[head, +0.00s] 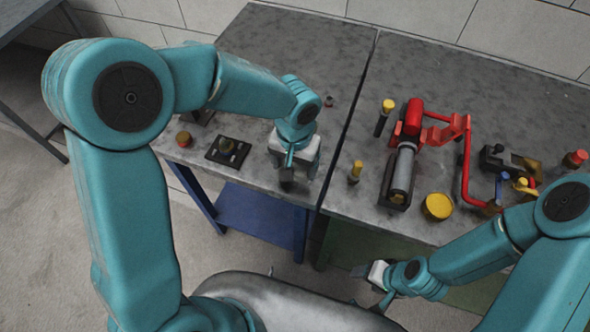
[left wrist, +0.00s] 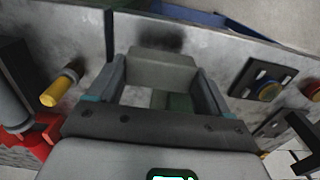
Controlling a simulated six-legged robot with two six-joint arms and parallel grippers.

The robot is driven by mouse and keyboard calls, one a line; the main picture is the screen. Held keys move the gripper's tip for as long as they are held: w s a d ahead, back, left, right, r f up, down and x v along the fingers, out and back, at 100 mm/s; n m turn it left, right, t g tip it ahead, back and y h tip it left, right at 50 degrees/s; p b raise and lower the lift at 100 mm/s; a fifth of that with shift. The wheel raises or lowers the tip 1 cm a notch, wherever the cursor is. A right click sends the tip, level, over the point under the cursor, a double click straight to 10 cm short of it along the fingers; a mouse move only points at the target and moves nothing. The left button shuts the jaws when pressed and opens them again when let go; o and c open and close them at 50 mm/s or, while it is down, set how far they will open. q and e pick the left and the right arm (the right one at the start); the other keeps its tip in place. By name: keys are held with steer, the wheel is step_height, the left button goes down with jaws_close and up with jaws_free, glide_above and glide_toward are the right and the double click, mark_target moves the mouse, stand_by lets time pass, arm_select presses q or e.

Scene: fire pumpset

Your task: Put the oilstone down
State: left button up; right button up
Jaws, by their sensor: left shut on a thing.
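My left gripper (head: 293,160) is over the front right part of the left-hand table (head: 300,45) and points down. It is shut on a grey block, the oilstone (head: 287,178). In the left wrist view the oilstone (left wrist: 162,70) sits between the two fingers of my left gripper (left wrist: 157,85). A dark shadow lies on the table just beyond it, and I cannot tell whether the block touches the top. My right gripper (head: 372,275) is low in front of the right-hand table, away from the block; its jaw opening is unclear.
A black square plate with a round part (head: 228,151) lies left of my left gripper. A red-and-yellow knob (head: 184,139) is further left. Right of the table seam stand a yellow-handled tool (head: 355,172), a red pump set (head: 413,118) and a yellow round can (head: 437,207).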

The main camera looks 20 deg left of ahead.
mark_target(295, 167)
arm_select(q)
steer(key=f, duration=0.3)
steer(key=shift+w+f, duration=0.2)
steer(key=shift+f, duration=0.2)
steer(key=shift+s, duration=0.15)
steer(key=shift+f, duration=0.15)
steer(key=o, duration=1.2)
steer(key=shift+r, duration=0.3)
step_height(295, 167, up, 11)
steer(key=shift+f, duration=0.1)
steer(key=shift+r, duration=0.5)
